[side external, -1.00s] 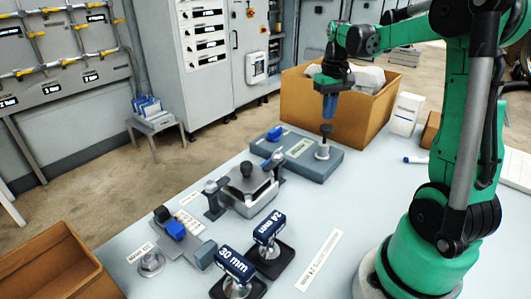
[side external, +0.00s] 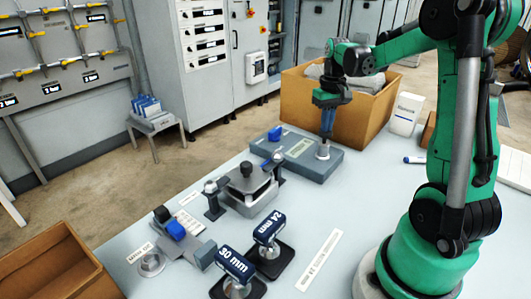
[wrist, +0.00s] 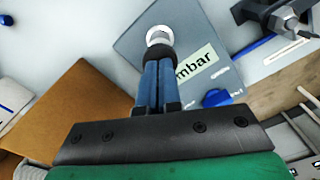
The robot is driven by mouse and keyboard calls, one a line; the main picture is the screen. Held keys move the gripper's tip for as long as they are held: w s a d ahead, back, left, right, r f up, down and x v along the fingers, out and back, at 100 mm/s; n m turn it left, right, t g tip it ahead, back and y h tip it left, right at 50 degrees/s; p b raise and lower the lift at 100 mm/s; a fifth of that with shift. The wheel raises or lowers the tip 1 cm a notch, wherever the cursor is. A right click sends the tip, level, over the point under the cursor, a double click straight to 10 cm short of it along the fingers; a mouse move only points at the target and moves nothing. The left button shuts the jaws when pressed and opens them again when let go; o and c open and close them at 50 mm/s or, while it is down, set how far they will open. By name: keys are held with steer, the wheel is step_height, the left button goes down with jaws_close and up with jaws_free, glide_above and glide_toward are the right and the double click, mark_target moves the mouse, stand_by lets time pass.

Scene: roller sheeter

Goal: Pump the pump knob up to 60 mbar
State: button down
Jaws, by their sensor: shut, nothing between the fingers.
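The pump unit is a flat grey-blue box (side external: 312,168) at the back of the table. Its black pump knob (wrist: 160,52) stands on a white round collar (side external: 323,151). My gripper (side external: 326,137) points down over the knob, with its blue fingers shut together. The fingertips meet the knob's top in the wrist view, with nothing held between them; the fingers hide most of the knob. The unit's pale display (wrist: 196,66) ends in "mbar", and its digits are hidden behind the fingers. A blue knob (wrist: 215,98) sits on the same unit.
A cardboard box (side external: 345,118) stands close behind the pump unit. A roller sheeter (side external: 248,188) with posts is at its left. Two labelled rollers, 24 mm (side external: 267,229) and 30 mm (side external: 235,263), stand in front. The table right of the sheeter is mostly clear.

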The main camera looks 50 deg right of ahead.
steer(key=shift+f, duration=1.55)
stand_by(2.8)
steer(key=shift+r, duration=3.65)
step_height(320, 180, up, 5)
steer(key=shift+f, duration=2.95)
